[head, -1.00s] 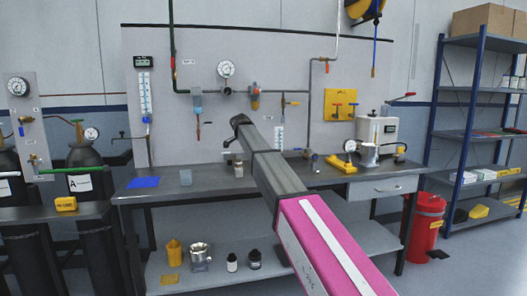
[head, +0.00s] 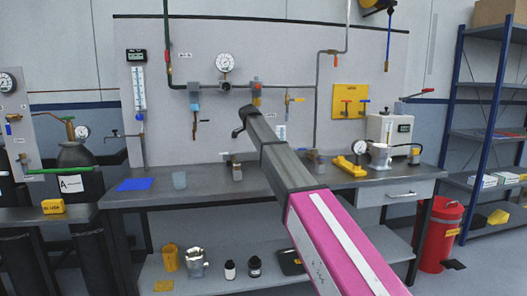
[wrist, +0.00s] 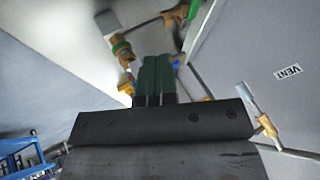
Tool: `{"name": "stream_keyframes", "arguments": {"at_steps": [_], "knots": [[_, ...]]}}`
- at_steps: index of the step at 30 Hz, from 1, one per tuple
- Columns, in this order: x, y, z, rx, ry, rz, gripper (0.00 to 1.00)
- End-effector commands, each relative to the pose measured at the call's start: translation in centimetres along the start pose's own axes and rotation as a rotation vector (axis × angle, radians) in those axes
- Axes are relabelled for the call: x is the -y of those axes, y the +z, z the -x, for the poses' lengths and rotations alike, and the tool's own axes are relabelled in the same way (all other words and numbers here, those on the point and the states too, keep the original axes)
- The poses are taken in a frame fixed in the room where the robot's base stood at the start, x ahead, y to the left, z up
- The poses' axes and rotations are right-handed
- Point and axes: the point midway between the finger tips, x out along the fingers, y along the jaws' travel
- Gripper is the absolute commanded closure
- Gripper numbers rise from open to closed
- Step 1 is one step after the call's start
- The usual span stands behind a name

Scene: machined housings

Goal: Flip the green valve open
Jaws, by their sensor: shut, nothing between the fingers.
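In the wrist view, a brass fitting with a green handle (wrist: 193,9) shows at the top edge, partly cut off. A second brass fitting with a green band (wrist: 121,47) is left of it. My gripper (wrist: 155,60) points up between and below them, its dark green-tinted fingers together and empty, apart from both in the picture. In the head view, my gripper's dark end (head: 241,122) is in front of the wall panel, below the round gauge (head: 225,62); its fingertips are not clear there. A long green bar (head: 45,171) is at the far left.
A VENT label (wrist: 288,72) and a brass valve with a pale lever (wrist: 248,100) are at right in the wrist view. The workbench (head: 215,198) stands below my arm, with a yellow tool (head: 350,166) at right. A red bin (head: 438,235) stands beside it.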

Motion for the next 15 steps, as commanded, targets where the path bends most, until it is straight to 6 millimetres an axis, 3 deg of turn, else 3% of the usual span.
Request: {"name": "stream_keyframes", "arguments": {"at_steps": [7,15], "knots": [[0.1,0.0,-2.2,0.000,0.002,0.000,1.00],[0.1,0.0,-7.3,0.000,0.002,0.000,1.00]]}}
